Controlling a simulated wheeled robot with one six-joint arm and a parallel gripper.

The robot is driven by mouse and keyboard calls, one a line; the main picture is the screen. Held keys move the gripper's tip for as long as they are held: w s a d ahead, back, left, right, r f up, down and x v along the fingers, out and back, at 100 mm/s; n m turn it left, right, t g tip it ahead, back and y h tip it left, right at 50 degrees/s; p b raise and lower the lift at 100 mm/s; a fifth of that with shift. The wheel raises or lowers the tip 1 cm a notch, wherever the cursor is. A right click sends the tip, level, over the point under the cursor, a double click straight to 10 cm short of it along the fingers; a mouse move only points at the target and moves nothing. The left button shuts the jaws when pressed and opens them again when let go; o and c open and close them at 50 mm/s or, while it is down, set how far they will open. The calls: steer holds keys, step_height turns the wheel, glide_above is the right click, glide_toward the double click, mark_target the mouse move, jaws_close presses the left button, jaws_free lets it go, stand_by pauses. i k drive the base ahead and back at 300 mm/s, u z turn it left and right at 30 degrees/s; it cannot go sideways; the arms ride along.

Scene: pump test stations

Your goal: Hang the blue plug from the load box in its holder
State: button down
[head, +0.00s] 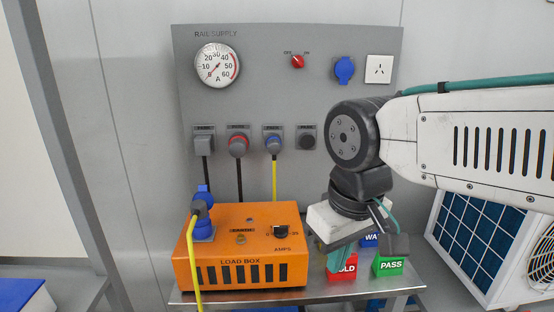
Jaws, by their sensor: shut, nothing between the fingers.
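A blue plug (200,209) with a dark grey body and a yellow cable sits at the blue socket on the left of the orange load box (248,221). The socket's blue lid (203,190) stands up behind it. My gripper (338,266) is shut and empty, pointing down right of the load box, in front of the block marked HOLD. It is well apart from the blue plug.
The grey panel (290,100) carries a gauge (217,65), a red switch (297,62) and a blue capped socket (344,70). A green PASS block (390,264) and a partly hidden blue block (371,240) stand on the metal table (235,297). A ventilated unit (490,250) is at right.

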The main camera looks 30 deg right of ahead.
mark_target(199, 207)
steer(key=k, duration=0.5)
steer(key=u, duration=2)
steer(key=i, duration=1.05)
steer(key=z, duration=2.9)
steer(key=i, duration=0.55)
steer(key=u, duration=0.15)
